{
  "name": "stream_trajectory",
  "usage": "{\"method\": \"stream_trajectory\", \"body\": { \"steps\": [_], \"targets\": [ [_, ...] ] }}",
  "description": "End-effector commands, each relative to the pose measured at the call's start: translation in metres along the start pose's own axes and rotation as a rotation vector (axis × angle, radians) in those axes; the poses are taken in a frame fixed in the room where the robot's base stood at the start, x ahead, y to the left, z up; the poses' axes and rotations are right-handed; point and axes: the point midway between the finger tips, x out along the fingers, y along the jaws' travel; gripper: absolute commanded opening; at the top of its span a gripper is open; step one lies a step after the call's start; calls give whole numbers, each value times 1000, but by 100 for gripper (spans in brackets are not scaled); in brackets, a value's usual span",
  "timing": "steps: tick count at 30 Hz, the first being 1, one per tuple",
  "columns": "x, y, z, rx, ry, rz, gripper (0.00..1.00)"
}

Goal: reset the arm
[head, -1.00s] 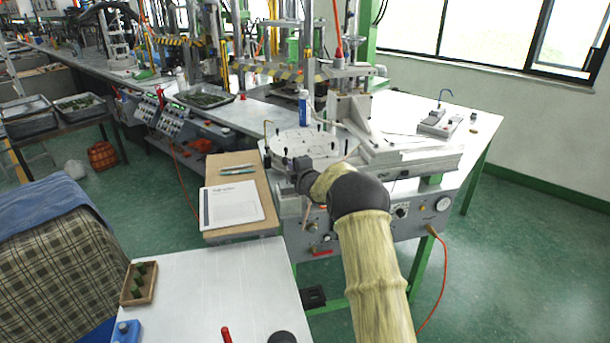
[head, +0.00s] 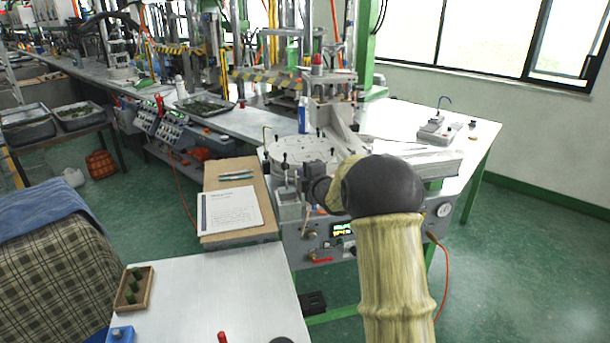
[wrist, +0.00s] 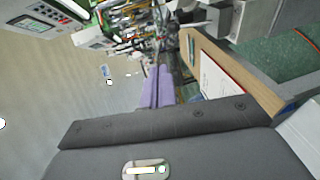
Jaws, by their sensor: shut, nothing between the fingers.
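My gripper (wrist: 159,72) shows in the wrist view as two purple fingers, closed together with nothing between them. My dark gripper body fills the bottom of that view. In the head view my arm reaches from the lower right to the near edge of the wax injection machine (head: 350,240). Its wrist is bent left, beside the round white plate (head: 300,152). The fingertips cannot be made out in the head view, and my dark elbow joint hides part of the machine front.
A wooden board (head: 262,178) with a paper sheet (head: 229,209) and pens lies left of my wrist. A white table (head: 215,295) in front holds a wooden tray (head: 149,291) with green pieces. A grey device (head: 439,130) sits at the right. Floor is free at the right.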

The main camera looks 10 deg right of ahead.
Motion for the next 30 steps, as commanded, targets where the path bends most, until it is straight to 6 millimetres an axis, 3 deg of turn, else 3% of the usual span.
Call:
{"method": "stream_trajectory", "body": {
  "steps": [6,11,17,21,27,30],
  "targets": [
    [-7,1,5,37,-21,-19,0],
    [-43,-3,4,246,-110,-136,0],
    [-137,-34,-14,697,-342,-375,0],
    [-216,-61,-36,996,-545,-525,0],
    [-327,-94,-73,1330,-847,-687,0],
    [-368,-106,-88,1438,-973,-738,0]
  ]
}}
